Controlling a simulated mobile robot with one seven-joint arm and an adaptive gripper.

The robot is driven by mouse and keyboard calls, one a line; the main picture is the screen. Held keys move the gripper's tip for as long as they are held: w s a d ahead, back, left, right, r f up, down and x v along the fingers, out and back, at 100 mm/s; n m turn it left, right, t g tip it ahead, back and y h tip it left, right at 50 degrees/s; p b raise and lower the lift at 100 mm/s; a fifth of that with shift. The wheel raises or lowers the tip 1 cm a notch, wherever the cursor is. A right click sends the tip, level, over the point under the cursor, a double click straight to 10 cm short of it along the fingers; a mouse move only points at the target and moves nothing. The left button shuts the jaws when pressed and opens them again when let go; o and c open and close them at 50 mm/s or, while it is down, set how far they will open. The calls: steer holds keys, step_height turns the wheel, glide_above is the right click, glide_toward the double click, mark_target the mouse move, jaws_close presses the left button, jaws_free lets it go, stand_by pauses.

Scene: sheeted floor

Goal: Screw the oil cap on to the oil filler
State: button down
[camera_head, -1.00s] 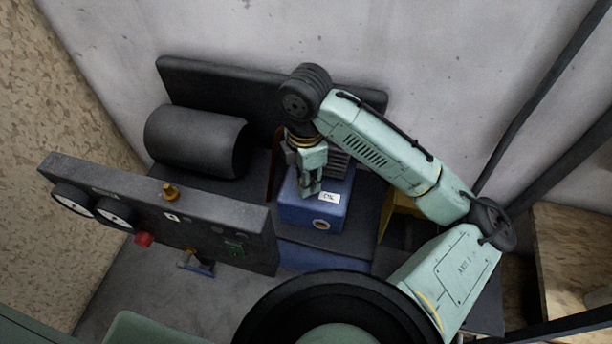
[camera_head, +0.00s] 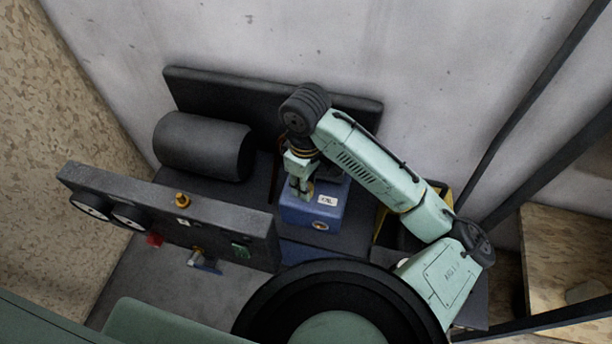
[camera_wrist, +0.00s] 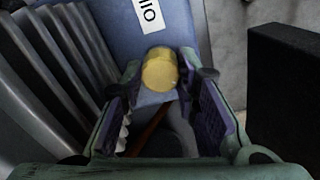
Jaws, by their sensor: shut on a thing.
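The blue housing (camera_head: 313,208) carries a white OIL label (camera_head: 327,200); the label also shows upside down in the wrist view (camera_wrist: 148,14). My gripper (camera_head: 303,192) points down over the left part of the housing's top. In the wrist view, my gripper (camera_wrist: 160,82) has its fingers on either side of a short brass-yellow cylinder, the oil cap (camera_wrist: 159,70), and is shut on it. The cap is close to the blue surface beside the label. The oil filler under it is hidden, and I cannot tell whether the cap touches it.
A grey panel (camera_head: 225,219) with gauges, a brass knob (camera_head: 182,199) and a red knob (camera_head: 155,240) stands at front left. A black cylinder (camera_head: 205,146) lies behind it. Grey fins (camera_wrist: 50,70) lie close left of my fingers in the wrist view.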

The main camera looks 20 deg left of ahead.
steer(key=m, duration=0.4)
steer(key=shift+m, duration=0.3)
steer(key=m, duration=0.3)
steer(key=c, duration=1.2)
jaws_free()
steer(key=shift+c, duration=0.6)
